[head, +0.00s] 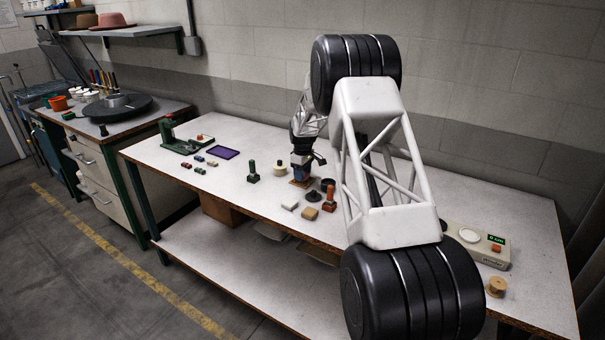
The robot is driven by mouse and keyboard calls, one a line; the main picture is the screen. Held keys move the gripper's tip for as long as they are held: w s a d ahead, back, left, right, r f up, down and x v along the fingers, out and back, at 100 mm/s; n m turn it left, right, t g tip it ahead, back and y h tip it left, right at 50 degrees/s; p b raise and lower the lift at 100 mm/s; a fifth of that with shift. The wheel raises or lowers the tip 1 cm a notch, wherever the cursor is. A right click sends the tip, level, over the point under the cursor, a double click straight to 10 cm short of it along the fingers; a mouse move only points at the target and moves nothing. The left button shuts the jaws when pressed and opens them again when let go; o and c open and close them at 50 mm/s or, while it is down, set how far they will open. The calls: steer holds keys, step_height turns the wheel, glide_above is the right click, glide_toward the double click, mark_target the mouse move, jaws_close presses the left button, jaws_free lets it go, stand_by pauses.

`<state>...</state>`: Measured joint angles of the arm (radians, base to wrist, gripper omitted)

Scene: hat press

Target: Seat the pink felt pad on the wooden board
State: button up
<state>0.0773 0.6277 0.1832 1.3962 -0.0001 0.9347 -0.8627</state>
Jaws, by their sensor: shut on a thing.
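My gripper (300,174) is low over the middle of the workbench, right above the small tan wooden board (299,184). The board lies flat on the white benchtop, partly covered from view by the gripper. The gripper is shut, apparently on the pink felt pad, but the pad cannot be made out at this size. Whether the pad touches the board cannot be told. My arm's large links fill the middle right of the head view.
Close by are a black round piece (312,197), a red-handled stamp (329,198), a tan block (310,214), a pale block (290,206), a cream round piece (280,170) and a green stamp (253,172). A purple pad (223,152) lies left. A scale (478,245) stands right.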

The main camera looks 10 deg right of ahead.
steer(key=shift+f, duration=0.45)
stand_by(0.7)
steer(key=o, duration=1)
steer(key=shift+r, duration=0.1)
steer(key=shift+r, duration=3.8)
